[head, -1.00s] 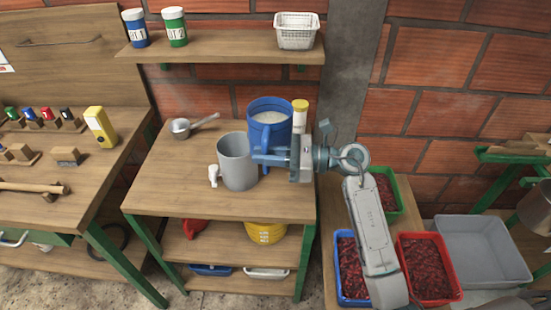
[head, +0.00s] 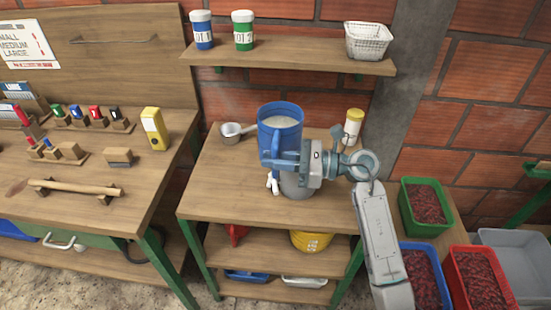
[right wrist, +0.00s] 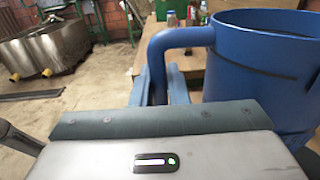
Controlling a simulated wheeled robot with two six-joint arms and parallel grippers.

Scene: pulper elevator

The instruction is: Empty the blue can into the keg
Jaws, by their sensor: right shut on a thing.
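The blue can (head: 281,118) is roughly upright, with pale contents showing inside its open top. My right gripper (head: 282,161) is shut on the can's handle and holds it raised above the table. In the right wrist view the blue can (right wrist: 265,70) fills the right side, with its handle between the fingers (right wrist: 160,88). The grey keg (head: 295,187) stands on the table below the can and gripper, which hide most of it, including its top. Its white tap (head: 272,183) points to the front left. My left gripper is not in view.
A metal scoop (head: 232,131) lies behind left on the table (head: 225,180), and a yellow-lidded jar (head: 353,127) stands behind right. A shelf (head: 290,60) with two jars and a white basket (head: 368,40) hangs above. The table's left front is clear.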

